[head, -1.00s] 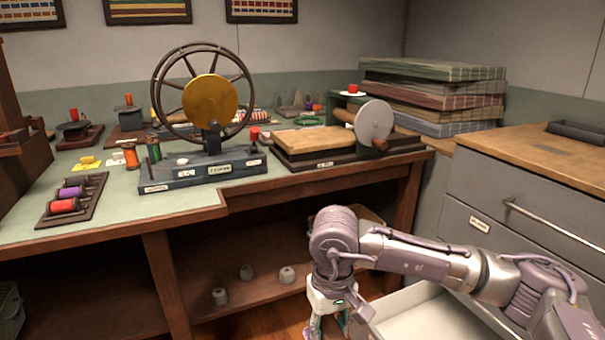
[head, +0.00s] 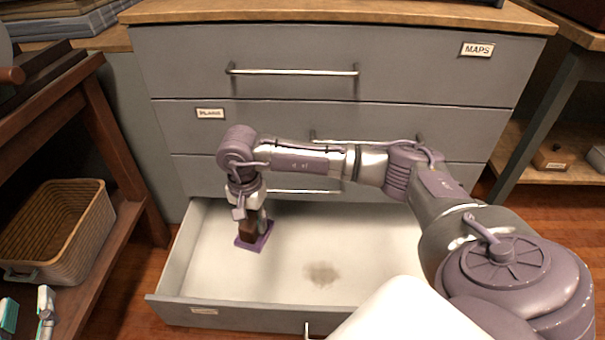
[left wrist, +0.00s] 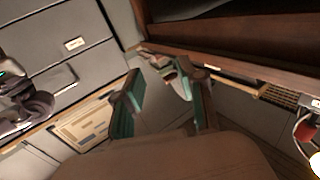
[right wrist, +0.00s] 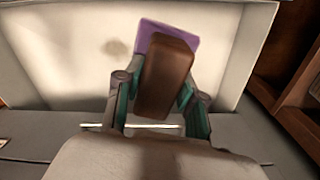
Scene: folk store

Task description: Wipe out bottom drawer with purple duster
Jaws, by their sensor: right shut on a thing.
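The bottom drawer (head: 365,235) of the grey cabinet is pulled open, with a pale interior. A brown smudge (head: 322,274) lies on its floor near the middle; it also shows in the right wrist view (right wrist: 116,47). My right gripper (head: 250,205) is shut on the brown handle (right wrist: 166,75) of the purple duster (head: 243,244). The duster is upright in the drawer's back left part, left of the smudge; whether its pad touches the floor I cannot tell. My left gripper (head: 27,315) is at the lower left, open and empty in the left wrist view (left wrist: 165,95).
Closed drawers with bar handles (head: 292,71) rise above the open one. A wicker basket (head: 62,232) sits on a low shelf at left. A wooden table leg (head: 122,150) stands left of the cabinet. My right arm reaches across the drawer from the right.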

